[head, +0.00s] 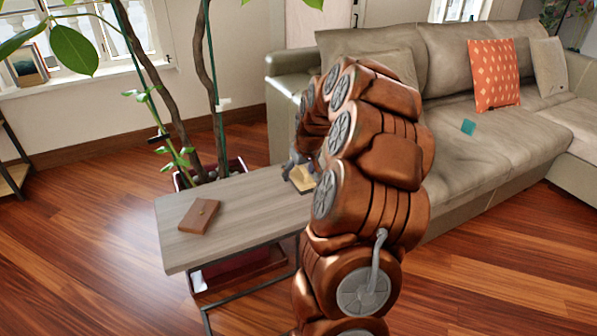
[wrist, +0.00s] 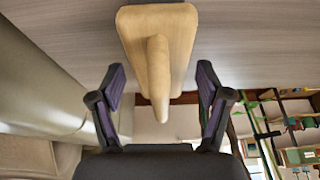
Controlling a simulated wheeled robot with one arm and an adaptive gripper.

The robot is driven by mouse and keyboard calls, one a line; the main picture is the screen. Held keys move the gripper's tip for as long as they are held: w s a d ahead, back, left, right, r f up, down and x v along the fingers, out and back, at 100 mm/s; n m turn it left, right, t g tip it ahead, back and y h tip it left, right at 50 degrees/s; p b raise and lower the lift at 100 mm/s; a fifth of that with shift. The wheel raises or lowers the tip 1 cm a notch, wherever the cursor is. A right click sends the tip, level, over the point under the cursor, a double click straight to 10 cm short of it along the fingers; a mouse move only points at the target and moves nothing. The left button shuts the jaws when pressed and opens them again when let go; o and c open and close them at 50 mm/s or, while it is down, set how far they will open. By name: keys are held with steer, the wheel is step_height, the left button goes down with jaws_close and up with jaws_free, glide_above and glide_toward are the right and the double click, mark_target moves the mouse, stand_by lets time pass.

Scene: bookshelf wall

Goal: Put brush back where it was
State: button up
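The brush (head: 301,179) is a pale wooden block at the far right end of the grey table (head: 243,209), partly hidden by my arm in the head view. In the wrist view the brush (wrist: 158,62) shows a flat wooden base with a rounded handle pointing toward the camera. My gripper (wrist: 161,76) is open, one finger on each side of the handle, with clear gaps on both sides. In the head view my gripper (head: 298,160) is just above the brush, mostly hidden by my arm. I cannot tell whether the brush rests fully on the table.
A brown flat case (head: 199,216) lies on the table's left part. A plant pot (head: 210,172) with tall stems stands behind the table. A grey sofa (head: 460,150) with an orange cushion (head: 494,75) and a small teal item (head: 468,127) is at the right. Wooden floor lies open at left.

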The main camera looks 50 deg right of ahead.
steer(key=shift+r, duration=0.1)
steer(key=p+v, duration=0.1)
steer(key=v, duration=1.1)
steer(key=shift+r, duration=0.15)
steer(key=s+a+f+n+g+y, duration=0.1)
steer(key=s+a, duration=0.1)
steer(key=a, duration=1)
steer(key=s+a+f+n+g+y, duration=0.1)
steer(key=s+a+n, duration=0.15)
steer(key=a, duration=0.85)
steer(key=s+a+f+g, duration=0.2)
steer(key=s+a, duration=0.4)
steer(key=s, duration=0.4)
steer(key=s+a+f+g, duration=0.2)
steer(key=s+a+f, duration=0.1)
steer(key=s+a, duration=0.4)
steer(key=s, duration=0.3)
steer(key=shift+s+g+h, duration=0.3)
steer(key=shift+g, duration=0.1)
steer(key=shift+a, duration=0.15)
